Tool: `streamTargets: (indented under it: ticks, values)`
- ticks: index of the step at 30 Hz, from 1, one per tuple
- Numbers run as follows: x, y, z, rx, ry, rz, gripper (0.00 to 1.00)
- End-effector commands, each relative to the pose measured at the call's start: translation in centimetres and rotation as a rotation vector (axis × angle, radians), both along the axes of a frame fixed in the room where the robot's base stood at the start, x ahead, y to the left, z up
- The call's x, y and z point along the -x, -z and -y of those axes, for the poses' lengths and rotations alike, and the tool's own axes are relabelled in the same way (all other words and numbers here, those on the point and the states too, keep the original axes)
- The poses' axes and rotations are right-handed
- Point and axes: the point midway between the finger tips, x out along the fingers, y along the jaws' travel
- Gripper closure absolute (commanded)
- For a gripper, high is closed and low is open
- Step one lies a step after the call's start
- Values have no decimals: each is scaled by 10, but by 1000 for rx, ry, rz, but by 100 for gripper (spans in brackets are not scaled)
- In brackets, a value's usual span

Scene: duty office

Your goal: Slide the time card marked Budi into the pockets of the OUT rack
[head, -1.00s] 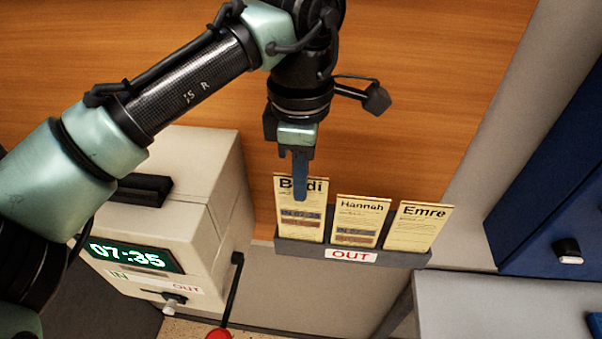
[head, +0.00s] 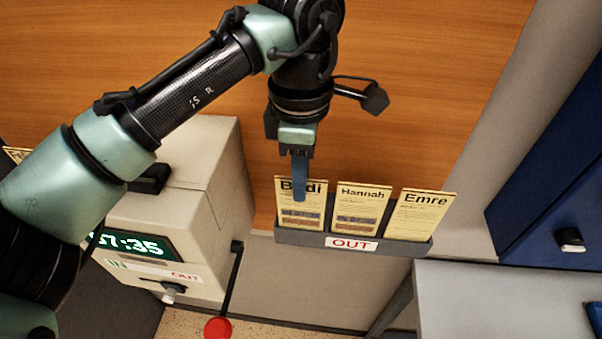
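The yellow time card marked Budi (head: 311,211) stands in the left pocket of the grey OUT rack (head: 290,238) on the wooden wall. Cards marked Hannah (head: 359,208) and Emre (head: 420,214) stand in the pockets to its right. My gripper (head: 300,192) points down in front of the Budi card, its blue finger covering part of the name. Only one finger shows clearly, so whether it grips the card or is apart from it cannot be told. The card's lower end is hidden behind the rack's front.
A beige time clock (head: 190,215) reading 07:35 stands to the left, with a lever ending in a red knob (head: 218,328). A grey table (head: 510,295) and a blue cabinet (head: 550,180) are on the right. Another card (head: 17,154) shows partly at the far left.

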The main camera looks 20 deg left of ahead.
Motion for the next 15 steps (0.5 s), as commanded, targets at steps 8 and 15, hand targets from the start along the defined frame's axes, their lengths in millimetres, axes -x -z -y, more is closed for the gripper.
streamTargets:
  ticks: [8,15]
  values:
    - [0,0,0,0,0,0,62]
    - [-1,-13,0,-1,-1,3,62]
